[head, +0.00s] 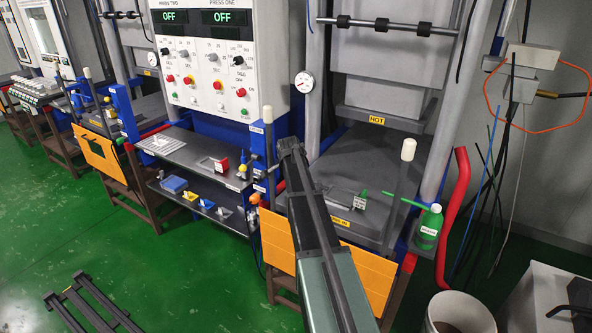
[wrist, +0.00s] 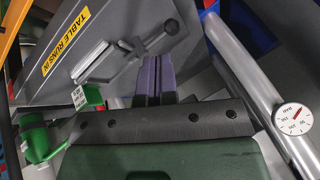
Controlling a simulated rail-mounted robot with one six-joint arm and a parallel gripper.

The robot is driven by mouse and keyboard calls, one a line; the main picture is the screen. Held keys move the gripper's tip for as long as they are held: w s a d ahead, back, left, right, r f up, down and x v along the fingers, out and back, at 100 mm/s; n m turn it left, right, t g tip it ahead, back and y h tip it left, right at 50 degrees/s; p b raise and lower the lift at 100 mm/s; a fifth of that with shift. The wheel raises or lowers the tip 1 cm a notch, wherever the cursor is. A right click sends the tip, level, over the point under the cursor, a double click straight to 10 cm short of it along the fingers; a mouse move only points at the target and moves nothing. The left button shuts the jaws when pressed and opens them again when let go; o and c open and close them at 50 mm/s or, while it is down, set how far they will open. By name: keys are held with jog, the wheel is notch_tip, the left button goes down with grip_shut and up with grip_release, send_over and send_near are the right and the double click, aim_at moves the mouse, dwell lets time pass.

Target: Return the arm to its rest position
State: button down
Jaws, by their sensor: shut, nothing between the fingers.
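My gripper (wrist: 154,78) shows in the wrist view as two purple-grey fingers side by side, shut with nothing between them. Its dark bracket and green body fill the bottom of that view. The fingers are over or near the grey press table (wrist: 90,38), which has a yellow label; I cannot tell the gap. In the head view my arm (head: 318,235) reaches up from the bottom centre in front of the press, and its gripper cannot be made out there.
The press table (head: 350,190) lies behind my arm. A green bottle (head: 428,228) hangs at its right, near a red pipe (head: 452,215). An orange panel (head: 280,245) is below. A shelf (head: 190,155) holds small items at left. A gauge (wrist: 293,118) is close at right.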

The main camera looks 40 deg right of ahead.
jog(key=s+a+f+n+g+y, duration=0.1)
jog(key=s+a+n+g+y, duration=0.1)
jog(key=s+a+n, duration=0.7)
jog(key=s+a+f+n+g+y, duration=0.1)
jog(key=s+a+n, duration=0.2)
jog(key=s+a, duration=1)
jog(key=s+a+f+n+g+y, duration=0.15)
jog(key=s+a+n, duration=0.5)
jog(key=a, duration=0.95)
notch_tip(320, 180, down, 45)
jog(key=s+b, duration=0.1)
jog(key=b, duration=4.4)
jog(key=shift+s+d+m+b, duration=0.3)
jog(key=shift+d+m, duration=0.05)
jog(key=shift+d, duration=0.1)
